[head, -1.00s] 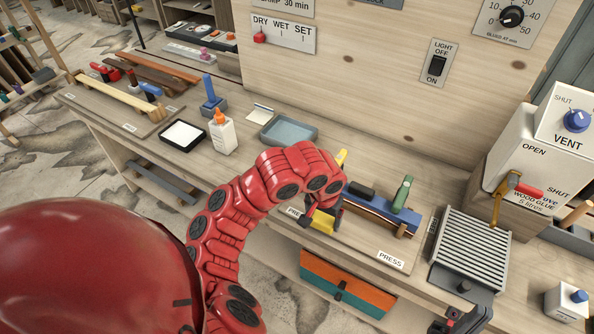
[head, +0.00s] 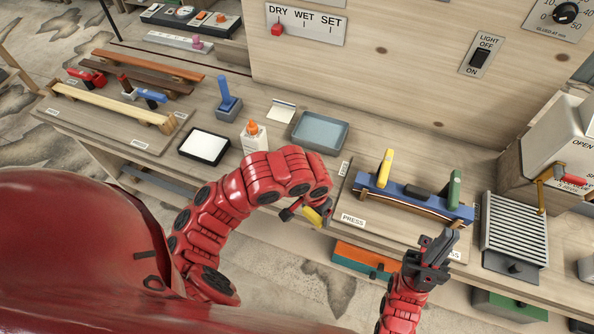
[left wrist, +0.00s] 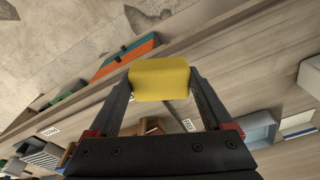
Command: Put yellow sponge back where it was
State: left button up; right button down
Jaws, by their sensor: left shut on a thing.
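My left gripper (head: 308,213) is shut on the yellow sponge (head: 318,217), held above the bench's front edge, left of the press. In the left wrist view the sponge (left wrist: 160,80) is a plain yellow block between both fingertips, clear of any surface. My arm hides part of it in the head view. A shallow blue-grey tray (head: 319,132) lies on the bench behind my left gripper and looks empty. My right gripper (head: 436,250) is in front of the press, with dark fingers pointing up; whether they are apart is unclear.
The press (head: 412,196) has a blue bar and yellow and green handles. A glue bottle (head: 252,138) stands beside my left arm. A white pad in a black tray (head: 204,146) and a blue-handled tool (head: 228,100) are farther left. A slatted grey rack (head: 515,225) is at right.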

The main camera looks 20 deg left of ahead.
pick_arm(q)
jog(key=w+a, duration=0.1)
jog(key=w, duration=0.1)
jog(key=w+a, duration=0.1)
jog(key=w, duration=0.1)
jog(key=w+a+f, duration=0.1)
jog(key=w+a, duration=0.1)
jog(key=shift+w+b, duration=0.1)
jog(key=shift+b, duration=0.3)
jog(key=w+a, duration=0.1)
jog(key=w+a+p, duration=0.1)
jog(key=w, duration=0.1)
jog(key=w+a+p, duration=0.1)
jog(key=w, duration=0.1)
jog(key=shift+w+a+f, duration=0.15)
jog(key=shift+a, duration=0.25)
jog(key=shift+w+a, duration=0.2)
jog(key=shift+w, duration=0.05)
jog(key=shift+w+a+f, duration=0.1)
jog(key=shift+f, duration=0.05)
notch_tip(320, 180, down, 2)
jog(key=shift+f+p, duration=0.1)
jog(key=shift+p, duration=0.9)
jog(key=shift+f, duration=0.6)
jog(key=shift+f, duration=0.1)
